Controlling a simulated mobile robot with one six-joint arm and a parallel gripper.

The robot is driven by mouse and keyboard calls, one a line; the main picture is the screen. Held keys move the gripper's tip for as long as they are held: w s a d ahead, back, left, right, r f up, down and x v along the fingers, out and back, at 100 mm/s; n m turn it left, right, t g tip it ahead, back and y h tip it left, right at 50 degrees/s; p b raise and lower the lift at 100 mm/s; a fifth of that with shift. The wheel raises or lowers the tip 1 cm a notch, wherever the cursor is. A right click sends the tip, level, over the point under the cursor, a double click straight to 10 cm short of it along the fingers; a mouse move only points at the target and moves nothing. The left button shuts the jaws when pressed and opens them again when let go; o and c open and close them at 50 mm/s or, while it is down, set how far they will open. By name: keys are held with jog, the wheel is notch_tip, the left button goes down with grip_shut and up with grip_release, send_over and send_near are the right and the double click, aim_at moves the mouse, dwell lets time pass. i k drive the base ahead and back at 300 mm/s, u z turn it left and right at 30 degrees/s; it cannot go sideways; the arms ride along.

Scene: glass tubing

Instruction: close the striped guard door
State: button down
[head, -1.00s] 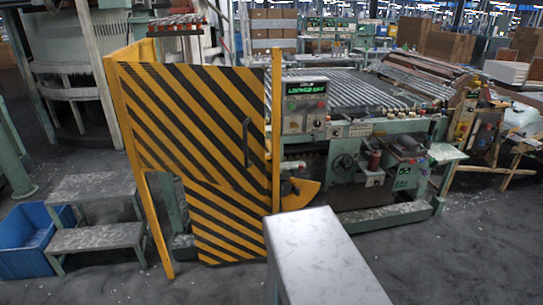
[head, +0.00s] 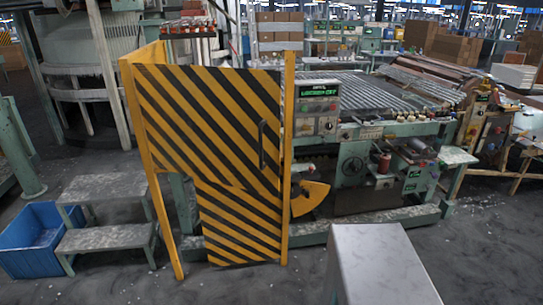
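The guard door (head: 215,130) has slanting yellow and black stripes and stands left of the middle of the head view. Its dark vertical handle (head: 262,145) is near its right edge. A yellow frame post (head: 160,190) stands at its left and another yellow post (head: 289,150) at its right. The door's right edge lies close beside the right post; I cannot tell whether they touch or a small gap is left. My gripper is not in view.
A grey-topped block (head: 378,262) stands in front, right of the door. Grey steps (head: 105,238) and a blue bin (head: 38,238) are at the left. The green machine with rollers (head: 375,135) and a control panel (head: 317,105) is behind right. Floor before the door is clear.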

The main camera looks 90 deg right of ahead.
aim_at(235, 114)
jog(key=u, duration=0.05)
jog(key=i, duration=1)
jog(key=z, duration=0.05)
